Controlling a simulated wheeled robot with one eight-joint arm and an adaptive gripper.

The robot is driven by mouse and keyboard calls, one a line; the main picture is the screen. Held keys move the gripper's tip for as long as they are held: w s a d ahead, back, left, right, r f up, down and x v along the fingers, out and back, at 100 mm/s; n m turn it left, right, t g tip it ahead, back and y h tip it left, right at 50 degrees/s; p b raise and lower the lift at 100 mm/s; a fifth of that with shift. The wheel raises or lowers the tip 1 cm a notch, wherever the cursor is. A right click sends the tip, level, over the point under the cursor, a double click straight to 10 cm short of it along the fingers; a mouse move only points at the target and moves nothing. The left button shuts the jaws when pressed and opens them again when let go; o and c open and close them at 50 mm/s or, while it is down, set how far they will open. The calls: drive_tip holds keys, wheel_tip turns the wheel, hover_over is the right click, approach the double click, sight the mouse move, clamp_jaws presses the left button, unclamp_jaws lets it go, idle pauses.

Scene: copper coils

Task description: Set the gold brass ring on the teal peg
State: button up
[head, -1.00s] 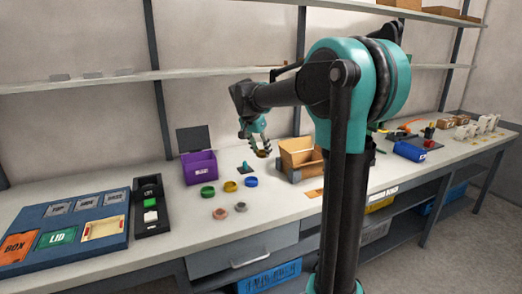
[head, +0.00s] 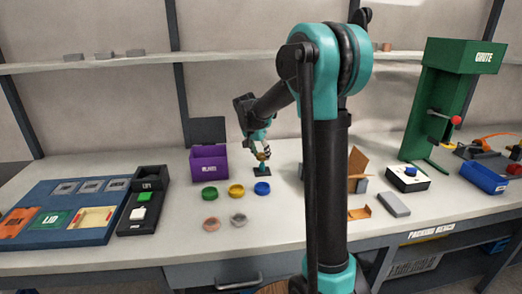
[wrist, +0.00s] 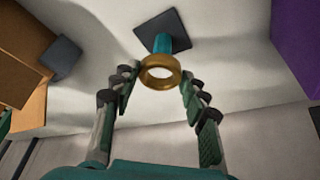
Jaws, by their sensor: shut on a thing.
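The gold brass ring (wrist: 160,84) is between the fingertips of my gripper (wrist: 159,77), which is shut on it. The teal peg (wrist: 175,43) stands on a dark square base (wrist: 153,28). In the wrist view the ring's far rim overlaps the peg's near end, and pale bench shows through its hole. The ring does not look to be around the peg; whether they touch I cannot tell. In the head view my gripper (head: 262,154) holds the ring just above the peg's dark base (head: 262,171); the peg is mostly hidden there.
A purple bin (head: 209,163) stands left of the peg. Green (head: 209,193), yellow (head: 236,190), blue (head: 262,188), copper (head: 211,223) and grey (head: 238,220) rings lie in front. A brown box (head: 357,168) is to the right, partly behind my arm.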

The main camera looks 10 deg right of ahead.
sight(261, 164)
drive_tip(key=shift+f, duration=2.45)
drive_tip(key=shift+f, duration=0.6)
drive_tip(key=o, duration=1)
drive_tip(key=shift+v, duration=5.55)
